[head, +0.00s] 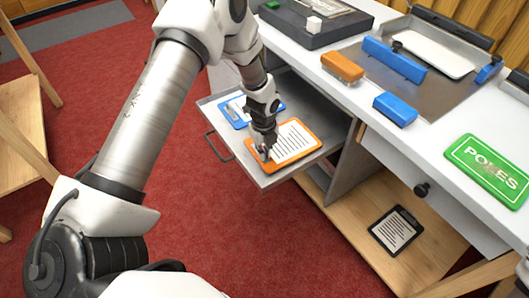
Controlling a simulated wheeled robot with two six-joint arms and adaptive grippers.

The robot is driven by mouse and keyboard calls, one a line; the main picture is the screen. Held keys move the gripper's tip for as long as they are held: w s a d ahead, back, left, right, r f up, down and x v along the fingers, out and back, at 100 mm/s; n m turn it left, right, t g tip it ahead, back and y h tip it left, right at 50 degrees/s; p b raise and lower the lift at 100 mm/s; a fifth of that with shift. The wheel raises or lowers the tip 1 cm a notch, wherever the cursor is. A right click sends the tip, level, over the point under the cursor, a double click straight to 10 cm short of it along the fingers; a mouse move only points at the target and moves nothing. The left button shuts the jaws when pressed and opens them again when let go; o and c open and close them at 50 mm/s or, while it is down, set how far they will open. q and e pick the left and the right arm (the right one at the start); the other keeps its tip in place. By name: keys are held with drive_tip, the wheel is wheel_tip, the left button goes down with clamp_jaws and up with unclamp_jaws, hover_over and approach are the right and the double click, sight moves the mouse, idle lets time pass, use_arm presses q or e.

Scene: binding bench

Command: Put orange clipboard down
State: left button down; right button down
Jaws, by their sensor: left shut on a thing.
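The orange clipboard (306,152) with a white lined sheet lies flat in or just above the open grey drawer (268,182) under the bench. My left gripper (264,150) points down at its clip end and is shut on it. I cannot tell whether the clipboard touches the drawer floor. A blue clipboard (235,113) lies in the drawer behind it, partly hidden by my left arm. My right gripper is not in view.
The white bench top holds an orange block (342,67), a blue block (395,109), a long blue bar (394,60) and a green sign (490,169). A black clipboard (397,230) lies on the wooden lower shelf (352,232). Red carpet is clear in front of the drawer.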

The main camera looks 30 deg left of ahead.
use_arm(q)
drive_tip(key=shift+f, duration=0.15)
drive_tip(key=shift+f, duration=0.1)
drive_tip(key=c, duration=1.3)
unclamp_jaws()
drive_tip(key=shift+r, duration=0.25)
wheel_tip(320, 180, up, 12)
drive_tip(key=shift+s+f+p, duration=0.1)
drive_tip(key=shift+p, duration=0.75)
